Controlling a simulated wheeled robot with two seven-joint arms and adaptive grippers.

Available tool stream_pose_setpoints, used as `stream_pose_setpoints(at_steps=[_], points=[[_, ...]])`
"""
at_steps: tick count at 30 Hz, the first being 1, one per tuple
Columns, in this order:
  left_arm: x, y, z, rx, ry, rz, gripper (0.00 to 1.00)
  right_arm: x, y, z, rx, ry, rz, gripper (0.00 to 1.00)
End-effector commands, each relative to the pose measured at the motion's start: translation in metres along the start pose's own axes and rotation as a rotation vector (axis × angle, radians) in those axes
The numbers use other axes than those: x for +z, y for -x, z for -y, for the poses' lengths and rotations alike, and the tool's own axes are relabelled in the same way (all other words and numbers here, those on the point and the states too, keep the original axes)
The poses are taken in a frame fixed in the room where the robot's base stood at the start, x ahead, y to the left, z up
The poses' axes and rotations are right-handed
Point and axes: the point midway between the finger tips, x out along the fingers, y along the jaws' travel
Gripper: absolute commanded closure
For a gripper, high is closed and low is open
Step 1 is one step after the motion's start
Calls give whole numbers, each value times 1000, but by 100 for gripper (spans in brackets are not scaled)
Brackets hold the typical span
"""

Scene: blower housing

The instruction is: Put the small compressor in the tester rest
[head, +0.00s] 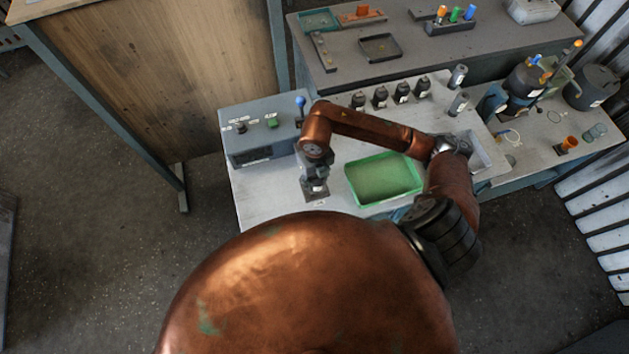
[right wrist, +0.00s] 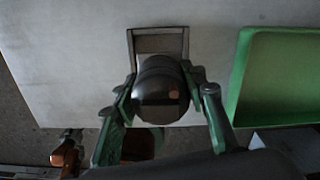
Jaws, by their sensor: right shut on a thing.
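My right gripper (head: 315,182) is over the front left of the pale bench, beside the tester (head: 262,132), a grey-blue box with buttons and a blue-knobbed lever. In the right wrist view its two green fingers (right wrist: 163,98) are shut on the small compressor (right wrist: 160,84), a dark round-bodied thing. The tester rest (right wrist: 158,42), a grey frame, shows just beyond the compressor and is partly hidden by it. I cannot tell whether the compressor touches the rest. In the head view the gripper hides most of both. My left gripper is not in view.
A green tray (head: 351,187) lies right of the gripper. Several dark bottle-like parts (head: 380,97) stand along the bench's back. A grey shelf (head: 345,78) with small trays is behind them. Bare bench (head: 265,188) lies left of the gripper.

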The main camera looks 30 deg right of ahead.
Motion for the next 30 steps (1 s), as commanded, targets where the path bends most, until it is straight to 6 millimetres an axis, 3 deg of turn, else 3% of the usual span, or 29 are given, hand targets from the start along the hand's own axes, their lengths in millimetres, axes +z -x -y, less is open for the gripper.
stream_pose_setpoints(at_steps=[5,13,24,25,30], points=[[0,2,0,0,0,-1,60,7,-7,0,1,-1,0,100],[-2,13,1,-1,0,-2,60,8,-37,0,1,-1,-1,100],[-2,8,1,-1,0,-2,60,9,-44,1,0,0,2,100],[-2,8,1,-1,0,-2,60,8,-44,1,-1,0,0,60],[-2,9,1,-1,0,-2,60,8,-43,1,-1,0,0,49]])
